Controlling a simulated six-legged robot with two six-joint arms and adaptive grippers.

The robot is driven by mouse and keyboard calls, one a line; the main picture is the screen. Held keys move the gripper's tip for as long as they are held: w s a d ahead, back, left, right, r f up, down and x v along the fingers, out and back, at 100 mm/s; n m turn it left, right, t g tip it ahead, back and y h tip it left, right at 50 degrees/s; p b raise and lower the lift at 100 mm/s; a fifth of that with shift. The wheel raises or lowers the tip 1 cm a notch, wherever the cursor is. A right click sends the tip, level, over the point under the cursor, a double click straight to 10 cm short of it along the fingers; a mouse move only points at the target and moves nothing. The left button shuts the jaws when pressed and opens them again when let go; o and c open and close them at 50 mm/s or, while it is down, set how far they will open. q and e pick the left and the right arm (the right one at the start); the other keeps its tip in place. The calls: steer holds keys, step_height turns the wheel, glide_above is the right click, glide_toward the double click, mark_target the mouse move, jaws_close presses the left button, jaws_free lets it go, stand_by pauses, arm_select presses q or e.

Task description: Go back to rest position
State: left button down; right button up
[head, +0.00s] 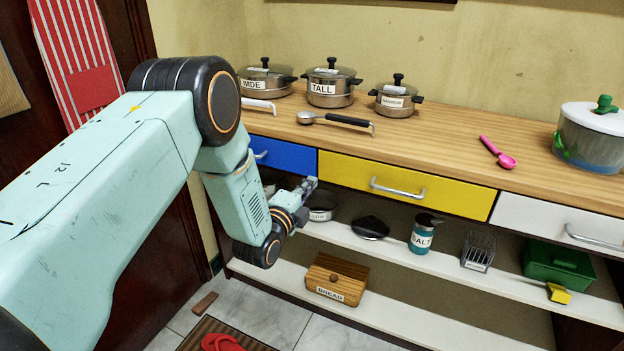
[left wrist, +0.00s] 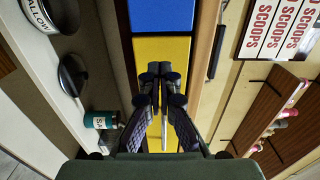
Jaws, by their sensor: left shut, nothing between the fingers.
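My left gripper (head: 309,186) is in front of the lower edge of the blue drawer (head: 286,158), near its border with the yellow drawer (head: 405,186). In the left wrist view its fingers (left wrist: 160,70) are together and hold nothing. Behind them the yellow drawer (left wrist: 146,47) and the blue drawer (left wrist: 162,16) show, and both look closed. The yellow drawer's metal handle (head: 398,190) is to the right of the gripper, apart from it in the head view. My right gripper is in neither view.
Several pots, a ladle (head: 335,121) and a pink scoop (head: 497,152) are on the wooden counter (head: 440,146). Shelves below hold a black-lidded pan (head: 370,228), a salt jar (head: 421,234), a wire basket (head: 478,251), a green box (head: 557,265) and a bread box (head: 336,280).

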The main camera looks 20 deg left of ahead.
arm_select(q)
steer(key=s+p, duration=0.2)
steer(key=s, duration=0.5)
steer(key=shift+s+f, duration=0.15)
steer(key=shift+a, duration=0.1)
steer(key=s+d+f+n+g+p, duration=0.1)
steer(key=s+d+f+n+g, duration=0.1)
steer(key=s+f+n+g, duration=0.95)
steer(key=s+d+f+n+g+p, duration=0.1)
steer(key=s+n+g, duration=0.2)
steer(key=s, duration=1.1)
steer(key=s+d+f+n+g+p, duration=0.1)
steer(key=s+d+n+g+p, duration=0.1)
steer(key=s, duration=1.2)
steer(key=shift+s+f+n+g+y, duration=0.15)
steer(key=shift+f+n+g+y, duration=0.15)
steer(key=shift+n+g, duration=0.65)
